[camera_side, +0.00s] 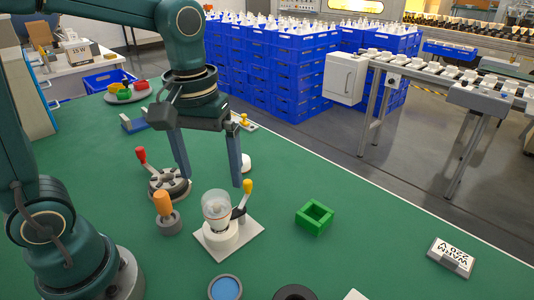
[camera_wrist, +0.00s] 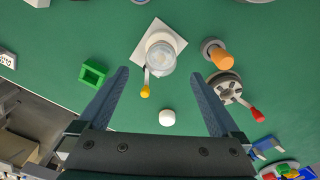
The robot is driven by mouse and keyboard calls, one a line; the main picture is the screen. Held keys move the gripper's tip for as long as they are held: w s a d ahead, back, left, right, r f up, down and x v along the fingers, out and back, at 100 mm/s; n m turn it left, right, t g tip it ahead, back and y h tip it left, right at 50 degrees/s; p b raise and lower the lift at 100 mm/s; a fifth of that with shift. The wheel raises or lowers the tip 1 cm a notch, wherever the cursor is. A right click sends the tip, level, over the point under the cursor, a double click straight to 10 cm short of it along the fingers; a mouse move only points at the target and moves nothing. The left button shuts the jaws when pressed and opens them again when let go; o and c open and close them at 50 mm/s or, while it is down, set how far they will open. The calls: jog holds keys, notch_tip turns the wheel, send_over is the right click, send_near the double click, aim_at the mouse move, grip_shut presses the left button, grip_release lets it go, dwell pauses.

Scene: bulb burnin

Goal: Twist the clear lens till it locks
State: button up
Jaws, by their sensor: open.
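The clear lens (camera_side: 215,205) stands upright on a round white holder (camera_side: 222,237) with a square plate. A lever with a yellow tip (camera_side: 247,188) rises from the holder's right side. In the wrist view, the clear lens (camera_wrist: 161,55) is near the top middle, and the yellow-tipped lever (camera_wrist: 145,90) points down from it. My gripper (camera_side: 210,182) is open and empty, fingers pointing down. It also shows in the wrist view (camera_wrist: 158,73), its fingers wide apart with the lens near and beyond the line between the tips. I cannot tell whether the lens is seated fully.
A grey wheel with a red handle (camera_side: 170,184) and an orange-handled tool (camera_side: 164,212) stand left of the holder. A green square frame (camera_side: 314,217) lies right. A white round knob (camera_wrist: 167,117) lies between my fingers in the wrist view. The right green table is mostly clear.

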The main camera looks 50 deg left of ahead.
aim_at(214, 198)
notch_tip(214, 198, down, 2)
jog(key=shift+w+f+g, duration=0.1)
jog(key=shift+g, duration=0.2)
jog(key=shift+f, duration=2.05)
jog(key=c, duration=1.4)
jog(key=shift+m, duration=1.5)
